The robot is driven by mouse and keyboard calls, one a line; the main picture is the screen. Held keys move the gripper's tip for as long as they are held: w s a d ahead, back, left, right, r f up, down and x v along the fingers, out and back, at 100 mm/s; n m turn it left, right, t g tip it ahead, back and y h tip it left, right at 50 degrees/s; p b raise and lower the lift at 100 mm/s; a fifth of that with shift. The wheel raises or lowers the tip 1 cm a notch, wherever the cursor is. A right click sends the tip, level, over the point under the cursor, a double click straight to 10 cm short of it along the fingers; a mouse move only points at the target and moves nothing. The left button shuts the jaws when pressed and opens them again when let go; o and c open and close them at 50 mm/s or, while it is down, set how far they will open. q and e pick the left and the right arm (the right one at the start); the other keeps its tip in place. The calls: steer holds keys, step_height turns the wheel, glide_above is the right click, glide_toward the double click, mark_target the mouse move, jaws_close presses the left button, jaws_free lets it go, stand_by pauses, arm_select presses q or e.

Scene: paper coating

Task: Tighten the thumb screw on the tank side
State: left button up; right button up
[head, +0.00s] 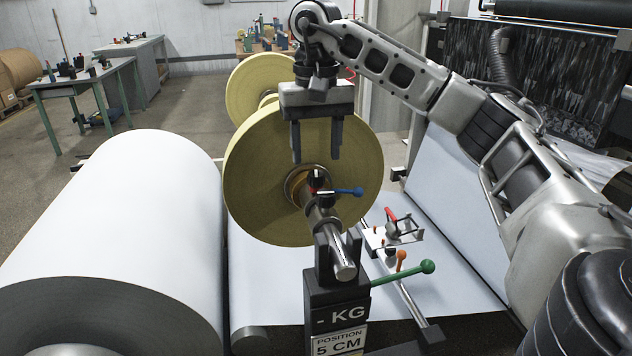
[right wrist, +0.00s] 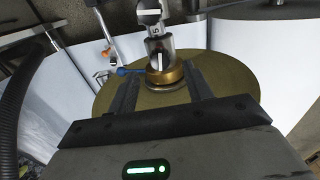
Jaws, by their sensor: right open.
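A black thumb screw (head: 318,178) stands on the shaft collar at the front of the yellow roll (head: 245,185), with a red part just below it. In the right wrist view, black knobs show on the shaft, one near the brass hub (right wrist: 163,76) and another (right wrist: 149,14) farther out. I cannot tell which one counts as the tank side. My right gripper (head: 316,155) is open and empty, pointing down above the hub and thumb screw, apart from them. In the right wrist view, its fingers (right wrist: 163,78) frame the hub. My left gripper is not in view.
A blue lever (head: 349,192) sticks out right of the shaft (head: 343,258). A green-knobbed lever (head: 400,275), an orange knob (head: 401,258) and a red-handled clamp (head: 391,217) lie to the right. A large white roll (head: 130,220) fills the left. Workbenches stand behind.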

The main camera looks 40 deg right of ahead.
mark_target(316, 173)
steer(key=shift+f, duration=2)
steer(key=c, duration=1)
steer(key=shift+o, duration=0.2)
